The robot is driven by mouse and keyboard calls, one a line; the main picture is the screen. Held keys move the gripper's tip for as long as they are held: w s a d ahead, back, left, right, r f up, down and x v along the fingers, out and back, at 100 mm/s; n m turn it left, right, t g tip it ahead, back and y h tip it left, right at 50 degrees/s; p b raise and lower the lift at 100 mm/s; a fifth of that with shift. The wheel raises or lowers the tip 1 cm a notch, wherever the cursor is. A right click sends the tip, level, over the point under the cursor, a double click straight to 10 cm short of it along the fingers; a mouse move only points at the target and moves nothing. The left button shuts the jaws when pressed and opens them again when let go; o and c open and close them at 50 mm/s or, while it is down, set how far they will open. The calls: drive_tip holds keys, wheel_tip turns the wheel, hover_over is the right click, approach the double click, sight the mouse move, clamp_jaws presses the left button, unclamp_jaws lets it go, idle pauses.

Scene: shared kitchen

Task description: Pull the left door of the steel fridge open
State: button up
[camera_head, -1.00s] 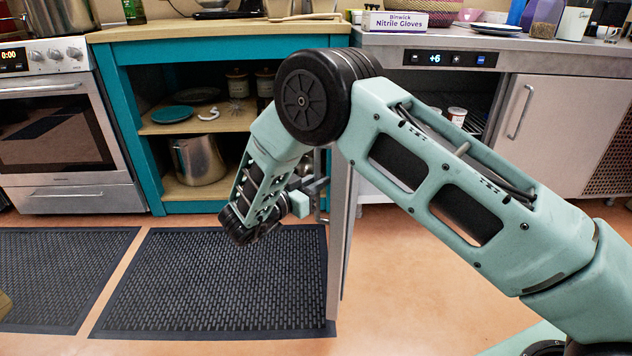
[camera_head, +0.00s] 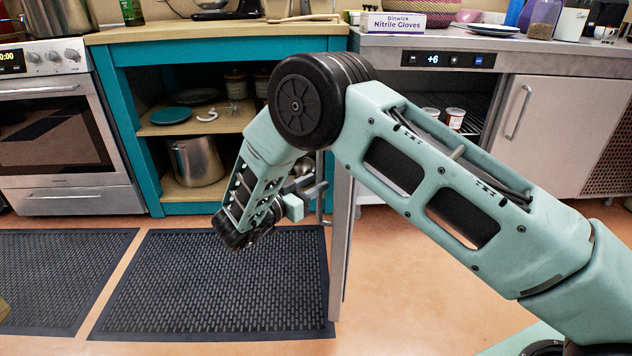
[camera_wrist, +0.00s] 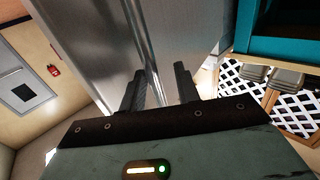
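The steel fridge (camera_head: 440,46) is under the counter, with a lit "+6" panel. Its left door (camera_head: 341,250) stands swung out towards me, seen nearly edge-on, and its steel face fills the upper middle of the wrist view (camera_wrist: 185,35). The door's upright handle (camera_head: 320,205) is on its left side, partly hidden by my gripper. My gripper (camera_head: 314,189) is beside the handle, left of the door. The right door (camera_head: 555,120) is closed.
Jars (camera_head: 455,118) stand on the fridge's wire shelf. A teal open cabinet (camera_head: 130,130) and an oven (camera_head: 60,150) are to the left. Black mats (camera_head: 215,290) lie on the floor; the floor right of the door is clear.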

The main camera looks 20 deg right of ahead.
drive_tip(key=p+v, duration=0.2)
drive_tip(key=v, duration=1.4)
